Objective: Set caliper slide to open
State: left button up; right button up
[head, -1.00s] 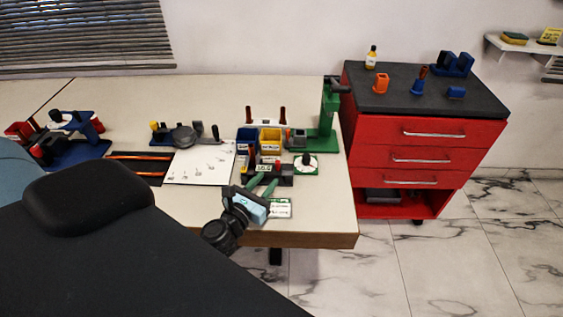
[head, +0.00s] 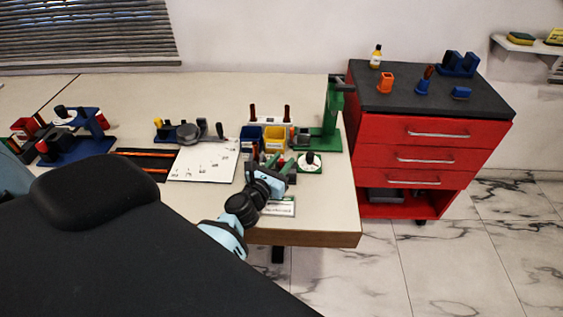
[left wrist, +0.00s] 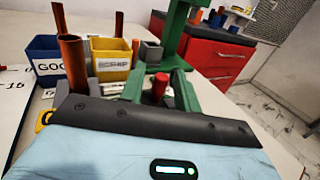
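My left gripper (head: 275,162) is over the front right of the bench, at a dark grey fixture that is probably the caliper and is mostly hidden behind it. In the left wrist view, its two green fingers (left wrist: 160,75) are apart. A red knob (left wrist: 160,88) shows between them; I cannot tell whether they touch it. The caliper's slide position and display are hidden. My right gripper is not in view.
A blue bin (head: 249,138) and a yellow bin (head: 274,139) stand just behind the gripper. A green stand (head: 333,115) and a dial on a green base (head: 310,162) are to the right. A white board (head: 205,160) lies left. A red cabinet (head: 425,155) stands beyond the bench.

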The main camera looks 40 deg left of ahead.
aim_at(291, 172)
pick_arm(q)
grip_shut()
dwell(0.3)
jog(key=shift+w+d, duration=0.45)
jog(key=shift+d, duration=0.2)
jog(key=shift+w+d, duration=0.4)
jog(key=shift+d, duration=0.25)
grip_release()
jog(key=shift+d, duration=0.1)
jog(key=shift+s, duration=0.1)
